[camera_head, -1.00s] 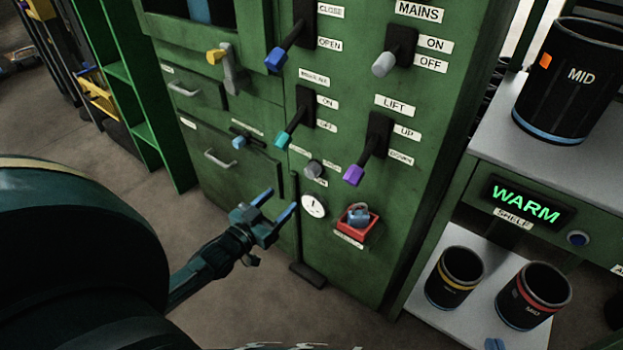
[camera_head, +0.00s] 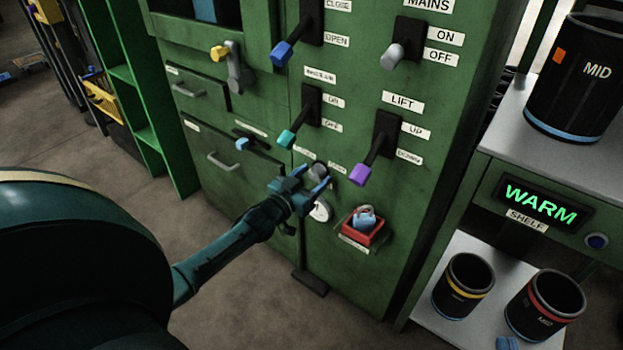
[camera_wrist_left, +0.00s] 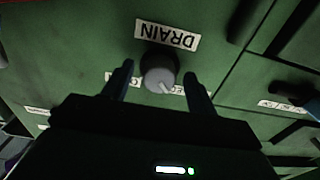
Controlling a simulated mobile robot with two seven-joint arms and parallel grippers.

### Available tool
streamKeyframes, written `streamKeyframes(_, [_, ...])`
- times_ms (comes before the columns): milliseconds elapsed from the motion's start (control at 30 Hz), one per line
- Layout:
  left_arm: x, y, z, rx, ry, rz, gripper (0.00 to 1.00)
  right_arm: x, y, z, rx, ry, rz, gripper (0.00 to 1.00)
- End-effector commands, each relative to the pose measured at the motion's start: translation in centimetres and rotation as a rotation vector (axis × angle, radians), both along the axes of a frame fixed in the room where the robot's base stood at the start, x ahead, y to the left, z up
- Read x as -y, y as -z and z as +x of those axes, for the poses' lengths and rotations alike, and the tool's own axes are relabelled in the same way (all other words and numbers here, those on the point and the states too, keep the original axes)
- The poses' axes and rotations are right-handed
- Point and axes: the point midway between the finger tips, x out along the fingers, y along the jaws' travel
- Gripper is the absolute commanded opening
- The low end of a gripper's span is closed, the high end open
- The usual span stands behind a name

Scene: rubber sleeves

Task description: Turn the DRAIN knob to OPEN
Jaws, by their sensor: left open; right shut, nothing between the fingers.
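The grey DRAIN knob (camera_head: 318,170) sits low on the green cabinet front. In the left wrist view the round knob (camera_wrist_left: 158,70) shows a pale pointer mark on its face, with the upside-down DRAIN label (camera_wrist_left: 167,35) beside it. Labels at both sides of the knob are partly covered by my fingers. My left gripper (camera_head: 314,175) is open at the knob. In the left wrist view its two fingers (camera_wrist_left: 158,72) stand on either side of the knob, with gaps visible; contact does not show. My right gripper is not in view.
Above are the teal-tipped lever (camera_head: 287,139) and purple-tipped LIFT lever (camera_head: 361,174). A white dial (camera_head: 320,210) lies just below the knob, and a red box with a blue padlock (camera_head: 363,226) is to the lower right. The shelf unit (camera_head: 480,250) stands right.

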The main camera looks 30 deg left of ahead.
Motion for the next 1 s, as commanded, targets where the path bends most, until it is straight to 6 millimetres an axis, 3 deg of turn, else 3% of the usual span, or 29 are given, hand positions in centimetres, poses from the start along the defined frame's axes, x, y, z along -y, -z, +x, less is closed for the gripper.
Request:
streamKeyframes(567, [0.02, 0.04, -0.05, 0.0, 0.0, 0.0, 0.14, 0.02, -0.01, 0.02, -0.001, 0.0, -0.001, 0.0])
streamKeyframes(1000, [-0.02, 0.01, -0.07, 0.006, 0.0, 0.1, 0.14, 0.09, -0.16, 0.04, -0.019, 0.002, -0.005, 0.0])
